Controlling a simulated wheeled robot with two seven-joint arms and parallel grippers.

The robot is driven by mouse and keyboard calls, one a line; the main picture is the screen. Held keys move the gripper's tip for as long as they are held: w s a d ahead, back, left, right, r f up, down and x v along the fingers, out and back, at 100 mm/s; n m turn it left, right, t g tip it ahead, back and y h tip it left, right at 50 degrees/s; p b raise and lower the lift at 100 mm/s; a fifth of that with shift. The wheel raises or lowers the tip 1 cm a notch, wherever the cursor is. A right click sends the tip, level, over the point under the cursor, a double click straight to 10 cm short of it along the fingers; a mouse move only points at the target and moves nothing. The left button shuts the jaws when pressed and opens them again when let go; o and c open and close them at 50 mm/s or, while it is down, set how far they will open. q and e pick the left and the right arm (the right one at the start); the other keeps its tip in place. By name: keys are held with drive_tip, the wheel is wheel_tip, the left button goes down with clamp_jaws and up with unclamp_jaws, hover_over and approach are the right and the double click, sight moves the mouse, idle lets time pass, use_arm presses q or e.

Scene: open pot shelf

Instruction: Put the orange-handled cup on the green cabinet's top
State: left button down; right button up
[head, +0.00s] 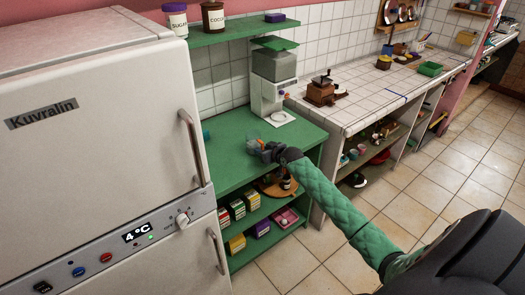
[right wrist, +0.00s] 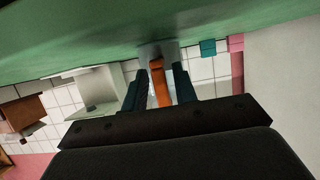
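The orange-handled cup (right wrist: 158,48) is grey and shows upside down in the right wrist view, against the green cabinet's top (right wrist: 70,40). Its orange handle (right wrist: 160,84) points toward my right gripper (right wrist: 159,72). The two dark fingers stand on either side of the handle, with what look like narrow gaps. In the head view my right gripper (head: 258,148) is low over the front part of the cabinet top (head: 228,150), and the small cup (head: 251,143) is at its tips, partly hidden. Whether the base rests fully on the top is hard to tell. My left gripper is not in view.
A coffee machine (head: 268,98) stands at the back right of the cabinet top. A teal item (head: 206,134) is at the left, by the fridge (head: 100,130). A green shelf (head: 240,31) hangs above. A tiled counter (head: 355,95) adjoins on the right.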

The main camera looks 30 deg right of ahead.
drive_tip(key=shift+o, duration=0.2)
